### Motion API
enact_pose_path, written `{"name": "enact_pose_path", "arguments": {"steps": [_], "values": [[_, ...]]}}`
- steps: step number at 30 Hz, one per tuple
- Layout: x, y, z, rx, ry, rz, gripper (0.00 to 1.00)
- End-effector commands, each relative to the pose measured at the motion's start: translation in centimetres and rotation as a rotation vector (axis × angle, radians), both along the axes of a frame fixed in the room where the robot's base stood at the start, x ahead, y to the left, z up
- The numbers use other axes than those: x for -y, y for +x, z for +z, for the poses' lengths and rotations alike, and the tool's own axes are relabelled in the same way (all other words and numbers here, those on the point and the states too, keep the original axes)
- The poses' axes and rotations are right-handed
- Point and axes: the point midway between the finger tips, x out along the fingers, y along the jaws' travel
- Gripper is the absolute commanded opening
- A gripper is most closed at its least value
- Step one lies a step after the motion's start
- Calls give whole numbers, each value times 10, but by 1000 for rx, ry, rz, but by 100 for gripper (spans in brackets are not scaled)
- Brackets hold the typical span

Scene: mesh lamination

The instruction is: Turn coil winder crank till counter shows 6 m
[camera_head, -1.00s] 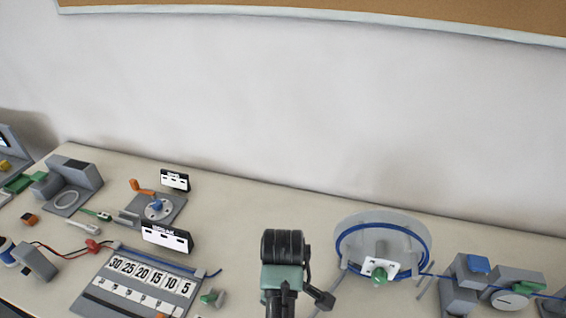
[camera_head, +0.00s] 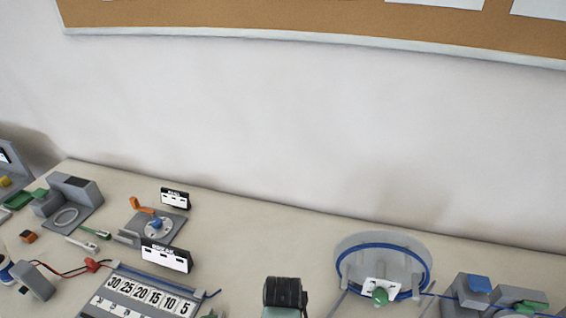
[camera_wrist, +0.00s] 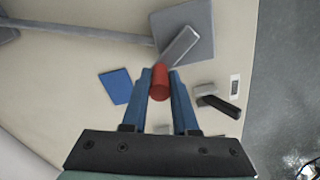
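In the wrist view, a red upright cylinder (camera_wrist: 159,82), apparently the crank handle, stands between the two blue fingers of my gripper (camera_wrist: 160,76). Both fingers appear to touch its sides. A grey bar (camera_wrist: 182,46) runs from near it over a grey square plate (camera_wrist: 200,22). A small white piece with a darker face (camera_wrist: 235,88) lies to the right; I cannot tell if it is the counter, and no reading is legible. A clear reel with blue cable (camera_head: 429,268) and a green knob (camera_head: 380,296) stands at the right.
In the wrist view, a blue square (camera_wrist: 115,86) lies left of my fingers and a black block (camera_wrist: 218,106) right of them, near the table edge. In the head view, a numbered board (camera_head: 150,292) and a small orange-handled device (camera_head: 143,209) stand at the left.

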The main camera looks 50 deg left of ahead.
Motion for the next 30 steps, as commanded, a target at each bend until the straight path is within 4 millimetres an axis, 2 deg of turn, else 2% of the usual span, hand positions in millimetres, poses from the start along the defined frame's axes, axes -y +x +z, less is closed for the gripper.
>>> {"name": "enact_pose_path", "arguments": {"steps": [1,3,17,23,30], "values": [[0,0,0,-1,-1,0,12],[0,0,0,-1,-1,0,0],[1,2,1,-1,-1,-40,0],[3,7,2,-2,-2,-147,0],[10,16,3,-1,-2,-357,0]]}}
